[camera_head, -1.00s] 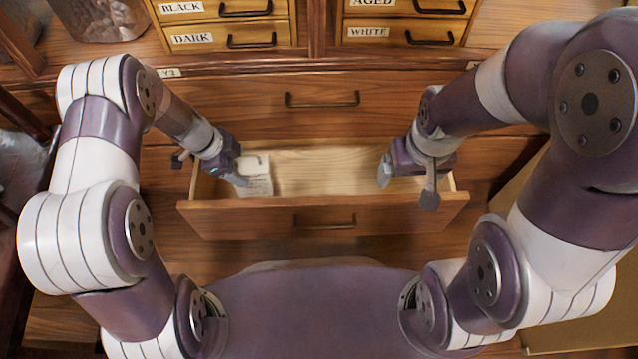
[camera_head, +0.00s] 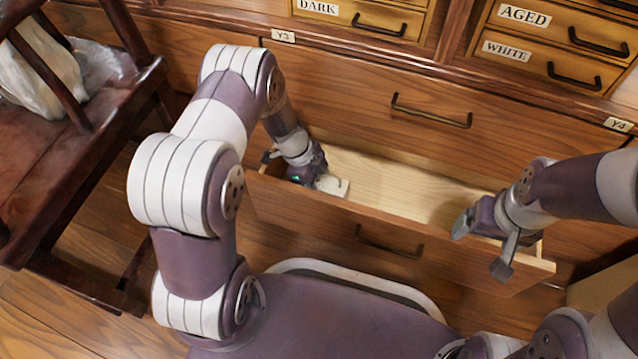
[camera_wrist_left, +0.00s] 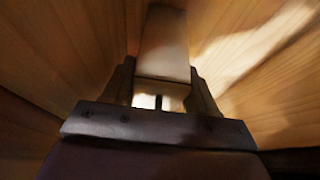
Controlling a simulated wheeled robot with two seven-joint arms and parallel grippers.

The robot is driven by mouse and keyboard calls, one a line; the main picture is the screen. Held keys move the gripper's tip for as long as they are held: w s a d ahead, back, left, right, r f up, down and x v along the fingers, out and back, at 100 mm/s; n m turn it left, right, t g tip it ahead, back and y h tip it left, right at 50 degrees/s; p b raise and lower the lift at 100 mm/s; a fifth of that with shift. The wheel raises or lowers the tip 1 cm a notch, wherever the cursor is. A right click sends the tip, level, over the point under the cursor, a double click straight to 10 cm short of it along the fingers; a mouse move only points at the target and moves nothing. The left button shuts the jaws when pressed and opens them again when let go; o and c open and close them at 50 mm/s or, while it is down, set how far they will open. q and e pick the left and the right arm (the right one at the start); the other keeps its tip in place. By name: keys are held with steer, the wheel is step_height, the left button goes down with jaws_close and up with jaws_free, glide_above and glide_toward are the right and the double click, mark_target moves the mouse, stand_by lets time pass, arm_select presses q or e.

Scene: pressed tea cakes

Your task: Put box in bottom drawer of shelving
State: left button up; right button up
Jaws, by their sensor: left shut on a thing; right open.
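A small white box (camera_head: 336,186) is at the left end of the open wooden drawer (camera_head: 400,190), the lowest drawer in view. My left gripper (camera_head: 322,183) reaches down into the drawer and is shut on the box. The box (camera_wrist_left: 163,45) also shows between the fingers (camera_wrist_left: 160,88) in the left wrist view, with wood on both sides. The gripper hides part of the box, and I cannot tell whether the box touches the drawer floor. My right gripper (camera_head: 483,240) is open and empty at the drawer's right end, by its front panel.
A closed drawer (camera_head: 370,95) is above the open one, with small labelled drawers (camera_head: 370,20) higher up. A dark wooden chair (camera_head: 75,150) with a pale bag (camera_head: 40,70) stands at left. The middle and right of the open drawer are empty.

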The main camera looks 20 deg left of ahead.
arm_select(q)
steer(key=shift+f, duration=0.15)
steer(key=o, duration=1.1)
steer(key=p+v, duration=0.8)
steer(key=v, duration=0.4)
steer(key=s+r+n+y, duration=0.2)
steer(key=s+r+n, duration=0.4)
steer(key=r+n, duration=0.2)
steer(key=s+d+r+n+t+y, duration=0.1)
steer(key=s+r+n+y, duration=0.1)
steer(key=s+r+n, duration=0.4)
step_height(320, 180, up, 3)
steer(key=n, duration=0.4)
steer(key=shift+s+d+t, duration=0.25)
steer(key=shift+s+t, duration=0.05)
steer(key=shift+s, duration=0.1)
